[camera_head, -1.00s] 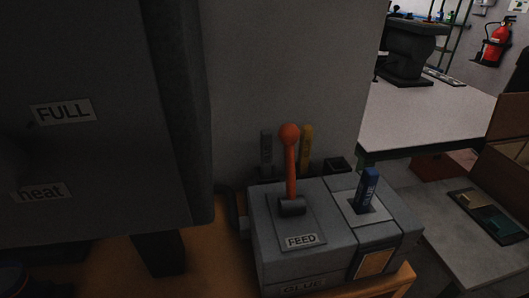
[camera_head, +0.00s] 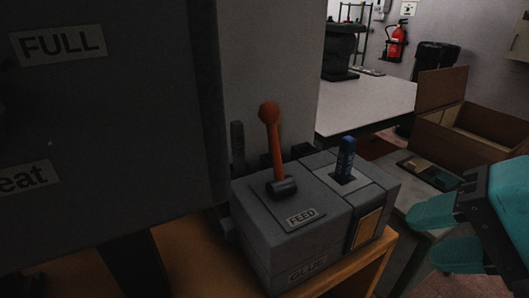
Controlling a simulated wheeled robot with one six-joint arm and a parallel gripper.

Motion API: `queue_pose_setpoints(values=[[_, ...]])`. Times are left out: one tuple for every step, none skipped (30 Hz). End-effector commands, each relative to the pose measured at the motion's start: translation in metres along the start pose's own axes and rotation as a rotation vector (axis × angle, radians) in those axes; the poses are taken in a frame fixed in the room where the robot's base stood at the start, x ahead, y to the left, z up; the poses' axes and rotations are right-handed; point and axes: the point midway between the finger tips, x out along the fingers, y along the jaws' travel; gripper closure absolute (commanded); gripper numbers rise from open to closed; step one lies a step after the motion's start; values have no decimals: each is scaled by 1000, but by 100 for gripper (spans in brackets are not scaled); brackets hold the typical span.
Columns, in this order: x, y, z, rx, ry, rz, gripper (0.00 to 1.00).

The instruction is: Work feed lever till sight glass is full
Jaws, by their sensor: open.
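The feed lever (camera_head: 274,145) is an orange-red rod with a ball on top. It stands nearly upright, leaning slightly left, in a grey box (camera_head: 290,250) with FEED and GLUE labels. The sight glass itself is not in view; a FULL label (camera_head: 58,41) shows on the dark panel at left. My gripper (camera_head: 448,235) has teal fingers and is at the lower right edge, partly cut off. It is open and empty, apart from the lever and well to its right.
A blue glue stick-like piece (camera_head: 345,160) stands in the box's right part. The box rests on an orange-brown bench (camera_head: 190,268). A pale table (camera_head: 370,100) and an open cardboard box (camera_head: 450,125) stand behind. A dark machine panel (camera_head: 100,130) fills the left.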

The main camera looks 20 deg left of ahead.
Motion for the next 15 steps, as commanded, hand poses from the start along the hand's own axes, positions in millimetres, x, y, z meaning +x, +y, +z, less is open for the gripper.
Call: queue_pose_setpoints(values=[[17,1,0,143,13,-72,58],[22,-4,0,243,15,-120,58],[27,-11,0,375,10,-187,58],[30,-16,0,477,1,-235,58],[33,-20,0,577,-14,-286,58],[36,-27,1,709,-44,-350,58],[38,-32,1,806,-71,-397,58],[40,-36,1,900,-101,-441,58],[40,-41,1,1019,-149,-496,58],[41,-45,2,1102,-188,-533,58],[41,-49,2,1181,-227,-567,58],[41,-53,2,1275,-280,-605,58],[40,-56,3,1339,-320,-630,58],[39,-58,3,1396,-358,-652,58],[38,-61,3,1462,-405,-676,58]])
